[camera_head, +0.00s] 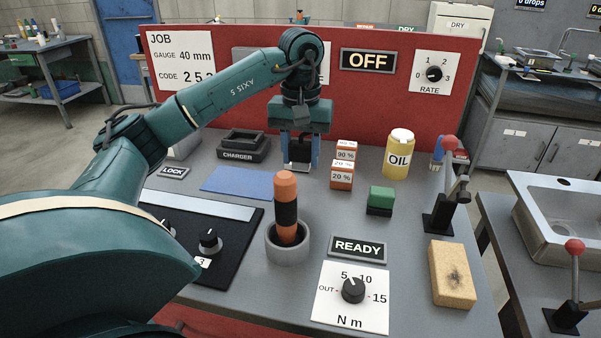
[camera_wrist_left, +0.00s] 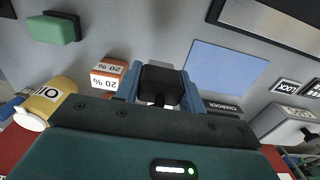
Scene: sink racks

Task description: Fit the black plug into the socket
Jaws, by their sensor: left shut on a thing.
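My left gripper (camera_head: 301,160) is above the grey bench, in front of the red panel. Its blue fingers are shut on the black plug (camera_head: 300,150). In the left wrist view the plug (camera_wrist_left: 160,82) sits between both fingers, with a small light-grey piece showing just beyond it. I cannot tell whether that piece belongs to the plug or the socket. The socket cannot be made out for certain. A black charger box (camera_head: 243,146) stands left of the gripper, apart from it. My right gripper is in neither view.
Stacked orange-white boxes (camera_head: 342,172) and a yellow oil bottle (camera_head: 398,157) stand right of the gripper. A blue mat (camera_head: 236,180) lies left. Nearer are an orange-black cylinder in a grey cup (camera_head: 288,243), a green block (camera_head: 380,198) and a sponge (camera_head: 452,272).

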